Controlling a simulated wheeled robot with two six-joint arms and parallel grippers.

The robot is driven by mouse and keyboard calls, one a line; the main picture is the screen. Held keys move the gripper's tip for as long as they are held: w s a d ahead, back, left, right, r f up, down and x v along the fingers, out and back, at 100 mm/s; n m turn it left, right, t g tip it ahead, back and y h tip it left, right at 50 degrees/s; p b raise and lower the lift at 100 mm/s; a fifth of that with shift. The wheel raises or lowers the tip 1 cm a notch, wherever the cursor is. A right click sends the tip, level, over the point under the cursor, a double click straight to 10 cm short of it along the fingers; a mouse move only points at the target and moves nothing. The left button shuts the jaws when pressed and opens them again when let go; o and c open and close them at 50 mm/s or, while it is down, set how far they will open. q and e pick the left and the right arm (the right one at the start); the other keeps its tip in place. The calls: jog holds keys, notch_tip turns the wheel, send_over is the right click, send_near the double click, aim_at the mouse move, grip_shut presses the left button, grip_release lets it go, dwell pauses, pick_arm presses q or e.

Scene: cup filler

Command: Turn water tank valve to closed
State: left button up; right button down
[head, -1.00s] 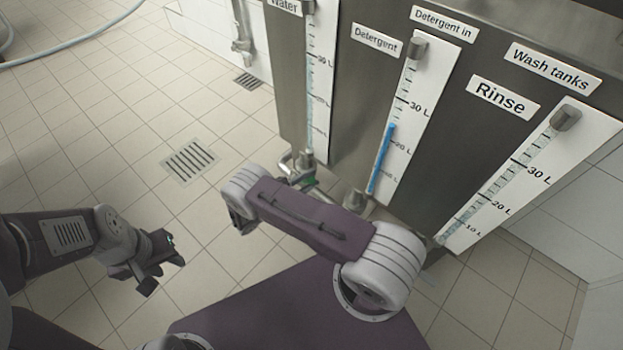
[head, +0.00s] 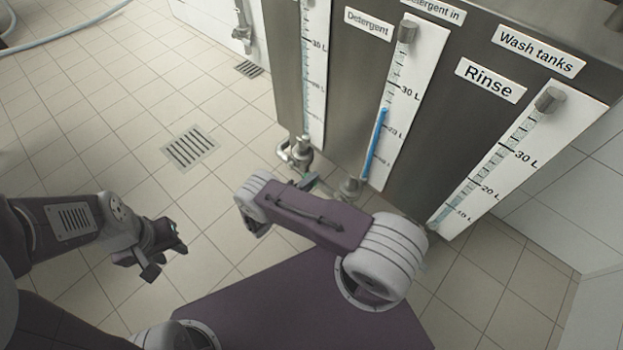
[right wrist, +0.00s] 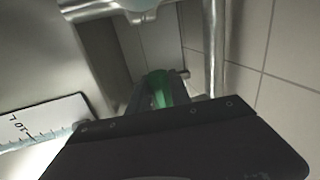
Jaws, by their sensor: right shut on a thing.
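The green valve handle (right wrist: 160,88) shows in the right wrist view, between the fingers of my right gripper (right wrist: 165,98), which is shut on it. In the head view the metal outlet fitting (head: 297,152) sits at the foot of the leftmost gauge (head: 316,80). My right arm covers most of the handle there, so its exact angle is hard to tell. My left gripper (head: 168,260) is open and empty above the tiled floor, well away from the tanks.
The steel tank cabinet (head: 345,80) carries a Detergent gauge (head: 400,100) and a Rinse gauge (head: 515,165). A second outlet fitting (head: 350,187) is close to my right arm. A floor drain (head: 189,148) lies in open tiled floor at left.

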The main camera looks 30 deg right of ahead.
jog(key=shift+f, duration=0.3)
jog(key=c, duration=1.2)
grip_release()
jog(key=shift+s+a+r, duration=0.1)
jog(key=shift+a+r, duration=0.1)
jog(key=shift+a, duration=0.1)
jog(key=p+v, duration=0.2)
jog(key=v, duration=0.6)
jog(key=shift+s+a+p, duration=0.15)
jog(key=shift+p, duration=0.15)
